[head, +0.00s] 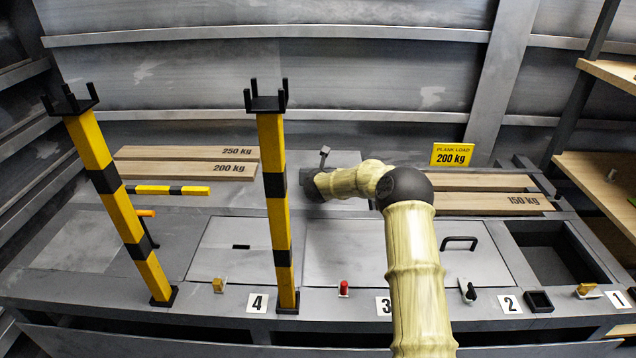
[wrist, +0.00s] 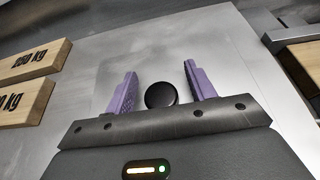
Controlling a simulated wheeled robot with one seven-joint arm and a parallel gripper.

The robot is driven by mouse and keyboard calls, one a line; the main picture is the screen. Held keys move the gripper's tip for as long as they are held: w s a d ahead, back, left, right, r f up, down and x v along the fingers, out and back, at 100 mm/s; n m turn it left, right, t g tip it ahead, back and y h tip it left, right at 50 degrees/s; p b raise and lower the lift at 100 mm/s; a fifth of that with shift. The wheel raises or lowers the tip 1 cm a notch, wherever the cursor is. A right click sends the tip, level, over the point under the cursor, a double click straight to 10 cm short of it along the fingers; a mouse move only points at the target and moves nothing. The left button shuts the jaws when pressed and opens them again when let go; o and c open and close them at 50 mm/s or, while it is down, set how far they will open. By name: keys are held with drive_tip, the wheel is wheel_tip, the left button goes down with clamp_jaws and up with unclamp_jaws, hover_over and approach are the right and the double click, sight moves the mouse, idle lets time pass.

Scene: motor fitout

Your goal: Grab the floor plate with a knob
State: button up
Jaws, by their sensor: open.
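The floor plate (wrist: 220,60) is a flat grey sheet. Its round black knob (wrist: 160,95) shows in the wrist view, between the two purple fingers. My gripper (wrist: 160,72) is open, with one finger on each side of the knob and a visible gap to each. I cannot tell how far the fingers are above the plate. In the head view the plate (head: 345,158) is at the back middle, behind my arm. The knob is hidden there by my wrist, and the fingertips are not clear.
Two yellow-black posts (head: 274,190) (head: 118,200) stand to the left of my arm. Planks (head: 185,168) lie at the back left, and more planks (head: 480,202) at the right. A cover with a bar handle (head: 460,241) and an open bay (head: 555,265) are at front right.

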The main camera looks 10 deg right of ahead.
drive_tip(key=shift+c, duration=0.4)
clamp_jaws()
drive_tip(key=shift+r, duration=0.15)
wheel_tip(320, 180, up, 10)
drive_tip(key=p, duration=0.5)
drive_tip(key=shift+p, duration=0.4)
